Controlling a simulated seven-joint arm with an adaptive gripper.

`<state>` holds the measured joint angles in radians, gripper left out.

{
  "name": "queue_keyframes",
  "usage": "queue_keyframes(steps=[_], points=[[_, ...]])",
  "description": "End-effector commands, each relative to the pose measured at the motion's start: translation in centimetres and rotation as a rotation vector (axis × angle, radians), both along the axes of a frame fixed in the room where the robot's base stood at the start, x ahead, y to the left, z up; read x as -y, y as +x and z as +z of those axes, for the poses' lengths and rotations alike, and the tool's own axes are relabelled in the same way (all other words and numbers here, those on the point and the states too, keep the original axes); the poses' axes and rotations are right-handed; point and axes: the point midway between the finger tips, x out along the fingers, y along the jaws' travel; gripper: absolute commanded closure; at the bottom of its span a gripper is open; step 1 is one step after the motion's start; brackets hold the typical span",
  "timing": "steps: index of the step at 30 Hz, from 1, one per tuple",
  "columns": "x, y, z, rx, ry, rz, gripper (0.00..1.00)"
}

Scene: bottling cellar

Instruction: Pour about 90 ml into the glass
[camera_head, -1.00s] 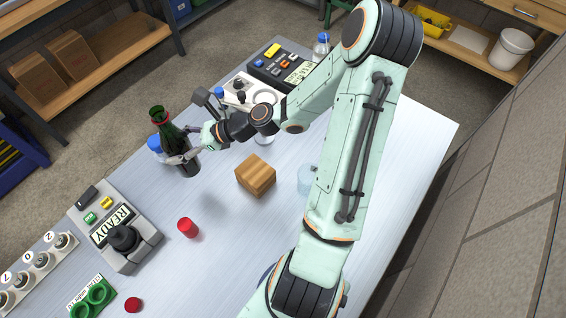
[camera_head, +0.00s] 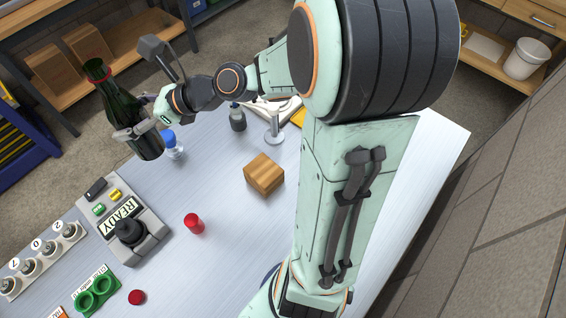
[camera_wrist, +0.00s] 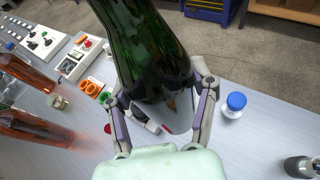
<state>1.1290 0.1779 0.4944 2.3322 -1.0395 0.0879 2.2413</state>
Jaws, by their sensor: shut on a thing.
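A dark green bottle (camera_head: 122,112) with a red ring at its mouth is held up above the far left part of the table, its mouth upward and leaning a little left. My gripper (camera_head: 139,131) is shut around its lower body. In the wrist view, the bottle (camera_wrist: 145,50) stands between the fingers (camera_wrist: 163,108), with its neck out of frame. A clear stemmed thing that looks like the glass (camera_head: 274,127) stands on the table, right of the bottle and behind the wooden block. Its fill cannot be made out.
A wooden block (camera_head: 264,175), a red cylinder (camera_head: 194,223) and a READY device (camera_head: 128,228) stand on the table. A blue-capped bottle (camera_head: 172,146) is just right of the held bottle, a dark small bottle (camera_head: 237,117) farther right.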

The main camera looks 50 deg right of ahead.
Motion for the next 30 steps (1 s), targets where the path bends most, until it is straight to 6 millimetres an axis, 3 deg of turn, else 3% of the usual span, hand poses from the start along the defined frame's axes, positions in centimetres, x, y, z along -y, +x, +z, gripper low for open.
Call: queue_keyframes(steps=[8, 14, 17, 23, 30], points=[[1.5, -0.2, -1.1, 0.004, 0.004, 0.109, 0.83], [4.1, -0.7, -2.6, 0.005, 0.007, 0.214, 0.83], [6.5, -1.1, -3.7, 0.007, 0.006, 0.269, 0.83], [13.1, -3.1, -6.7, 0.010, 0.006, 0.338, 0.83], [21.5, -7.4, -10.9, 0.009, 0.004, 0.310, 0.83]])
